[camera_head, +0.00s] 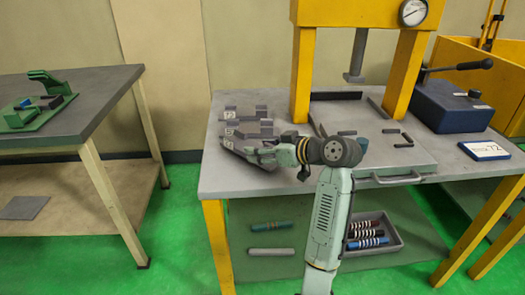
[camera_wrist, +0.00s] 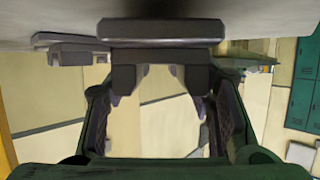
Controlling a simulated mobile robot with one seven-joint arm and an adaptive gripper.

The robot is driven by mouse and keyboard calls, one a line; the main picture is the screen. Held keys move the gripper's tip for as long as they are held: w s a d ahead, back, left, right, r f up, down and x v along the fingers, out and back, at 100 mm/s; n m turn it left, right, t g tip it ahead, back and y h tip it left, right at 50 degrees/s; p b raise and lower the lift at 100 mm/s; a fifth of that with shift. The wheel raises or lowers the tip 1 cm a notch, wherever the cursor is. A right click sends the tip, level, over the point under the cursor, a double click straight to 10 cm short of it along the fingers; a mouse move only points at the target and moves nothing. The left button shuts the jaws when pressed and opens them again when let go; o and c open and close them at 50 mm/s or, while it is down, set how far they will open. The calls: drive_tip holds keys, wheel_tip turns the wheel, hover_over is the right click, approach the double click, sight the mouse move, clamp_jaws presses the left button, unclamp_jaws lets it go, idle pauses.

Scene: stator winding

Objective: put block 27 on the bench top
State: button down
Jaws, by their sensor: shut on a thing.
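Several dark grey blocks with pale number labels stand at the left end of the grey bench top (camera_head: 219,176). The rear block (camera_head: 246,113) stands apart, and nearer blocks (camera_head: 243,131) are partly hidden by my gripper. The labels are too small to read surely, so I cannot tell which is block 27. My gripper (camera_head: 262,155) is low over the front left of the bench. In the wrist view, its fingers (camera_wrist: 160,108) are shut on a dark grey block (camera_wrist: 155,68) with two short legs. I cannot tell whether this block touches the bench.
A yellow press (camera_head: 304,75) stands behind a tray plate with several dark bars. Another bench (camera_head: 105,95) is at left. The front left bench corner is clear.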

drive_tip(key=shift+f, duration=0.65)
drive_tip(key=shift+f, duration=0.1)
drive_tip(key=c, duration=0.7)
unclamp_jaws()
drive_tip(key=b+v, duration=0.2)
drive_tip(key=v, duration=1)
drive_tip(key=shift+b, duration=0.3)
